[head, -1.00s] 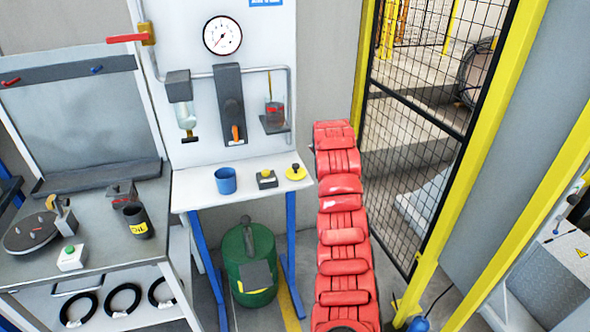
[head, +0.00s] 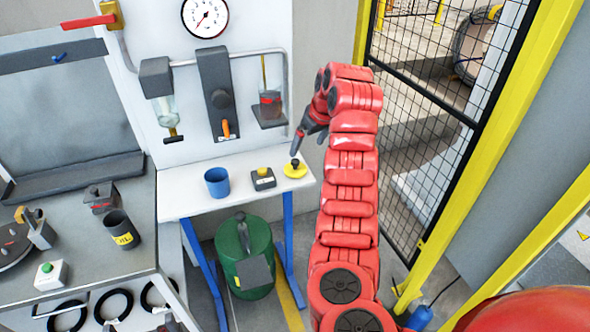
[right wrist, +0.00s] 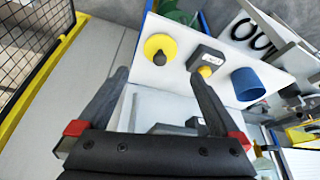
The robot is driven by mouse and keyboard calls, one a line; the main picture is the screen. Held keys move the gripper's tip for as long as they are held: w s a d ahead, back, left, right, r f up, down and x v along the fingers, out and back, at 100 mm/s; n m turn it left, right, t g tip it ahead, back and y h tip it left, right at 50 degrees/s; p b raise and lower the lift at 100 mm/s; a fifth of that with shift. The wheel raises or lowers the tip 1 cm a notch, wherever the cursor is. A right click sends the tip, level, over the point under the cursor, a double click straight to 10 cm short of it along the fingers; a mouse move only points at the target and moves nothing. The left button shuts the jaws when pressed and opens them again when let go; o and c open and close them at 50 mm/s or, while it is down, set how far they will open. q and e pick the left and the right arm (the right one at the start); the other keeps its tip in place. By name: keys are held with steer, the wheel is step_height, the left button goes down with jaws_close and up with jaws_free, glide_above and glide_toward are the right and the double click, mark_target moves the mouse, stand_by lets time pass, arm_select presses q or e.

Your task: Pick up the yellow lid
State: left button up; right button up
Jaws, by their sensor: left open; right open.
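The yellow lid (head: 295,171), a flat disc with a dark knob on top, lies at the right end of the white table. It also shows in the right wrist view (right wrist: 160,45), framed between and beyond my fingertips. My right gripper (head: 308,147) is open and empty, just above the lid and apart from it; its spread fingers also show in the right wrist view (right wrist: 159,76). My left gripper (head: 140,325) shows only as dark fingertips at the bottom edge of the head view, apart, with nothing seen between them.
A box with a yellow button (head: 263,179) stands just left of the lid, and a blue cup (head: 217,182) further left. A wall panel with a gauge (head: 205,17) rises behind the white table (head: 190,205). A mesh fence (head: 425,120) stands to the right.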

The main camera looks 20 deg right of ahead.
mark_target(298, 164)
steer(key=x, duration=0.7)
steer(key=shift+w, duration=0.3)
steer(key=shift+a+f+p, duration=0.15)
steer(key=shift+f+p, duration=0.05)
steer(key=shift+p, duration=0.25)
steer(key=p+x, duration=0.2)
steer(key=x, duration=0.2)
steer(key=shift+p, duration=0.4)
steer(key=shift+w+f, duration=0.1)
steer(key=shift+f, duration=0.3)
steer(key=c, duration=1.2)
steer(key=shift+r, duration=0.1)
